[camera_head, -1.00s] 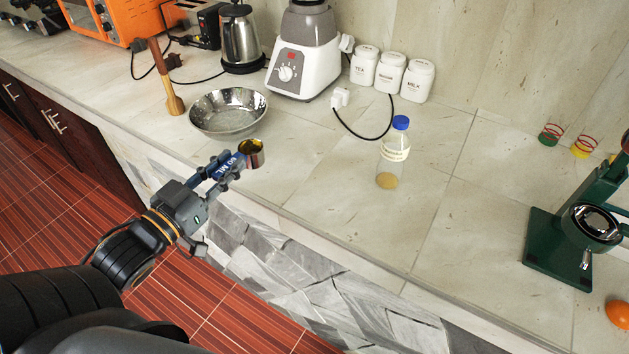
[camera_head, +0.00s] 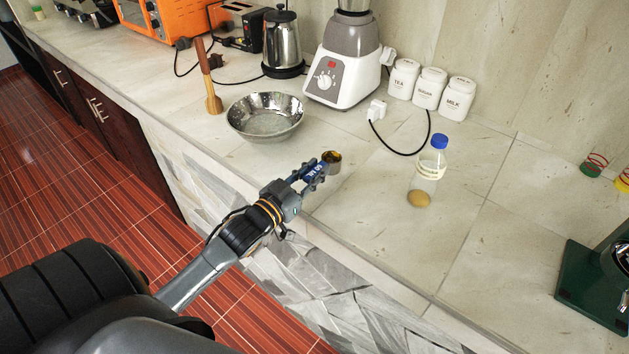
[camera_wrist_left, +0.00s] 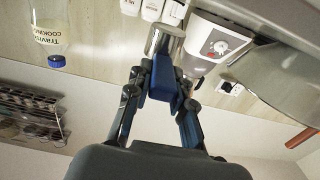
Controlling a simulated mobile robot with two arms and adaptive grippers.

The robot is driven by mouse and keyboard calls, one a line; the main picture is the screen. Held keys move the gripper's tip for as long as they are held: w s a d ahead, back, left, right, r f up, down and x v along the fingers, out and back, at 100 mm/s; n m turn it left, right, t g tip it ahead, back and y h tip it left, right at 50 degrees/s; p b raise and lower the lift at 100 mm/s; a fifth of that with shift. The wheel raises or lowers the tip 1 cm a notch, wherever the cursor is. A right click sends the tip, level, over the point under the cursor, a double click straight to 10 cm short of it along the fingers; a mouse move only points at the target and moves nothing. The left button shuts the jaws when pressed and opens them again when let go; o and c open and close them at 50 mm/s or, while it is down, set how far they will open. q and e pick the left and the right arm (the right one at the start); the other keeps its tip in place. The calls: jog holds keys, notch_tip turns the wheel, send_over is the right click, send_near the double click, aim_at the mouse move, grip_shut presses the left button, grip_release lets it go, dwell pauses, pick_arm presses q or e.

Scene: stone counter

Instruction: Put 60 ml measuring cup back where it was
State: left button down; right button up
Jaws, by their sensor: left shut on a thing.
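The 60 ml measuring cup has a shiny metal bowl (camera_head: 332,161) and a blue handle (camera_head: 314,172) with white lettering. My left gripper (camera_head: 305,176) is shut on the blue handle. The cup shows over the counter's front part, between the metal bowl and the bottle; I cannot tell whether it touches the counter. In the left wrist view, the gripper (camera_wrist_left: 160,85) grips the handle and the metal cup (camera_wrist_left: 165,42) sticks out beyond the fingertips. My right gripper is not in view.
A metal bowl (camera_head: 264,116) stands left of the cup, and a blue-capped bottle (camera_head: 427,175) stands to its right. A blender (camera_head: 343,70), white canisters (camera_head: 429,88) and a kettle (camera_head: 284,45) stand behind. The counter between bowl and bottle is mostly clear.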

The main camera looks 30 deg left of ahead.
pick_arm(q)
notch_tip(320, 180, down, 3)
jog(key=shift+w+f, duration=0.1)
jog(key=shift+w, duration=0.05)
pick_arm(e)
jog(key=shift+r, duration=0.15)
pick_arm(q)
jog(key=shift+f, duration=0.15)
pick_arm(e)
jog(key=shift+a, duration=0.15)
pick_arm(q)
jog(key=c, duration=1.2)
grip_release()
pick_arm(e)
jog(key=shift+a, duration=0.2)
